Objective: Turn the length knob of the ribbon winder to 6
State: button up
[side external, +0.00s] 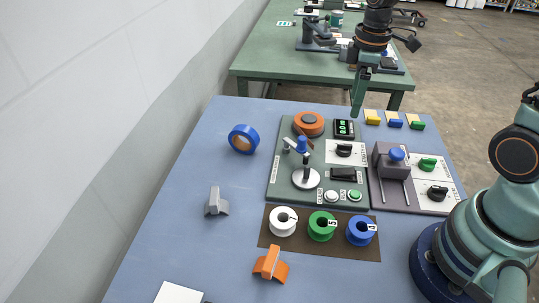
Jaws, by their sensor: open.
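The ribbon winder is a dark green panel (277,185) on the blue table. It carries an orange reel (308,123), a small display (344,128) with green digits too small to read, and a black knob (344,150) on a white plate. This appears to be the length knob; its setting cannot be read. Below it are a black switch (343,174) and two round buttons. My gripper (358,110) points down from the top of the picture, behind the display and apart from the knob. It is open and empty; one teal finger shows clearly.
Right of the winder stands a grey unit (391,165) with a blue knob, beside green and black knobs. White, green and blue spools sit on a brown mat (269,240) in front. Yellow, blue and green blocks lie behind. Blue tape (243,139) is at left; the left table is mostly clear.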

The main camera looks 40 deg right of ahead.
aim_at(344, 148)
jog(key=shift+n+g, duration=0.3)
jog(key=shift+n, duration=0.1)
jog(key=f, duration=1.3)
jog(key=shift+w+d+f, duration=0.2)
jog(key=shift+d+f, duration=0.1)
jog(key=shift+f, duration=0.05)
jog(key=shift+c, duration=0.3)
grip_shut()
